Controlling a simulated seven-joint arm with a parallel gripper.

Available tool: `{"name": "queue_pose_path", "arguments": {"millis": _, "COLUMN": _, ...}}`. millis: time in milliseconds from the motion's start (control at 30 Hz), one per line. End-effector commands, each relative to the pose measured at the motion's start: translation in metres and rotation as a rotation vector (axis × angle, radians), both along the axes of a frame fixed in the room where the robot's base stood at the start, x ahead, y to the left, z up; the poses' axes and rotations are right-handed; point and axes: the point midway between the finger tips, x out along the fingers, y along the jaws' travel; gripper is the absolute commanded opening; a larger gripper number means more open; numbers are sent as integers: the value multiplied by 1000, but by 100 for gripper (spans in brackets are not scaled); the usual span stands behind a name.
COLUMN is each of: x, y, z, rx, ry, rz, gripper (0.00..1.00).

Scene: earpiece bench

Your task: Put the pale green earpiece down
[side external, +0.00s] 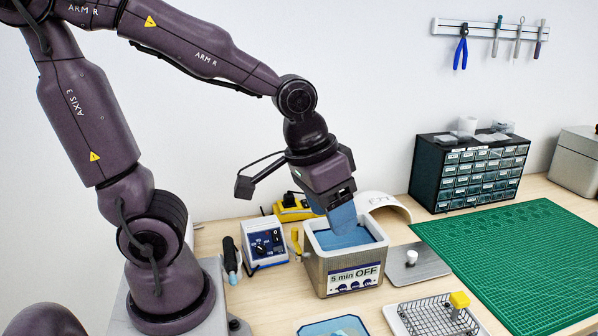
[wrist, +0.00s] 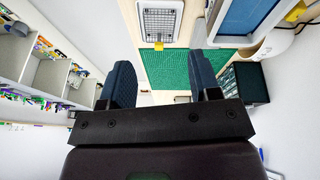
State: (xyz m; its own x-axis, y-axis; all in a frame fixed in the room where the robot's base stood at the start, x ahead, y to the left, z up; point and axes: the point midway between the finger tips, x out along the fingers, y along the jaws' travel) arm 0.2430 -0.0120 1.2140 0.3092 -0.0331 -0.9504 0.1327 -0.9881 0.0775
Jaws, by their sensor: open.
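My gripper (side external: 341,220) points down over the open tank of a white and grey ultrasonic cleaner (side external: 352,279) in the side view. Its blue fingers overlap the blue interior there, and I cannot tell how deep they reach. In the wrist view my gripper (wrist: 161,64) has its two fingers wide apart, with nothing seen between them. I cannot make out the pale green earpiece in either view; it may be hidden or too small to see.
A wire basket (side external: 428,319) with a yellow tab stands front right. A metal lid (side external: 400,272) with a white knob lies right of the cleaner. A green mat (side external: 515,260), a drawer cabinet (side external: 470,178), a control box (side external: 263,243) and a blue tray (side external: 335,327) are around it.

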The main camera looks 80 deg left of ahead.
Motion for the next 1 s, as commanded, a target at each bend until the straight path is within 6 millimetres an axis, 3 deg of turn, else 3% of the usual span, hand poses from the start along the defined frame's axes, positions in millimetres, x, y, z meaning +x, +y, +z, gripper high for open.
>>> {"name": "queue_pose_path", "arguments": {"millis": 33, "x": -9, "y": 3, "z": 18, "rx": 14, "ry": -53, "rz": -25, "gripper": 57}}
{"name": "queue_pose_path", "arguments": {"millis": 100, "x": -20, "y": 6, "z": 35, "rx": 36, "ry": -97, "rz": -60, "gripper": 57}}
{"name": "queue_pose_path", "arguments": {"millis": 300, "x": -43, "y": 11, "z": 59, "rx": 81, "ry": -169, "rz": -117, "gripper": 57}}
{"name": "queue_pose_path", "arguments": {"millis": 1000, "x": -47, "y": 11, "z": 62, "rx": 90, "ry": -179, "rz": -126, "gripper": 57}}
